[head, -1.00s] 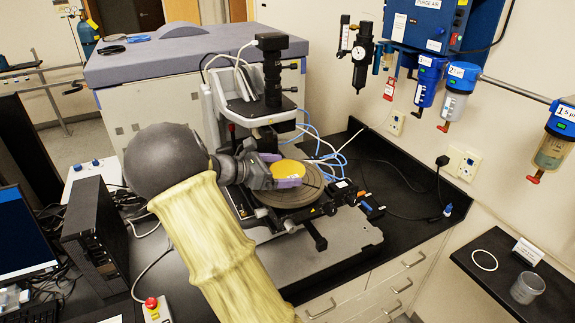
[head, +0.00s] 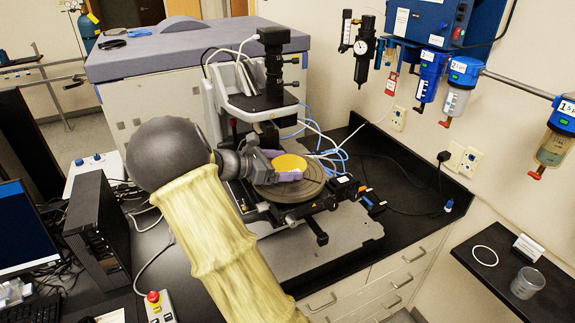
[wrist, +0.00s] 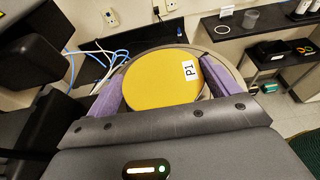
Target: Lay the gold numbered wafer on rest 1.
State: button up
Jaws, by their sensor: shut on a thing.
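The gold wafer (head: 290,163) is a flat round disc between the purple fingers of my gripper (head: 281,165). In the wrist view the wafer (wrist: 150,78) carries a white label reading P1 near its right side. One finger of my gripper (wrist: 162,80) lies along each side of it, shut on it. The wafer is over the round dark stage (head: 313,189) of the profiler. I cannot tell how large the gap beneath it is. I cannot make out which thing is rest 1.
The profiler's camera column (head: 272,70) stands just behind the wafer. A side shelf at right holds a white ring (head: 485,256), a small sign (head: 528,247) and a grey cup (head: 527,283). Blue and white cables lie behind the stage.

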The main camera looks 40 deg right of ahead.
notch_tip(320, 180, up, 28)
jog(key=b, duration=0.3)
jog(key=shift+b, duration=0.4)
jog(key=o, duration=0.4)
jog(key=shift+c, duration=0.2)
jog(key=c, duration=0.7)
jog(key=shift+w+f, duration=0.1)
jog(key=shift+c, duration=0.5)
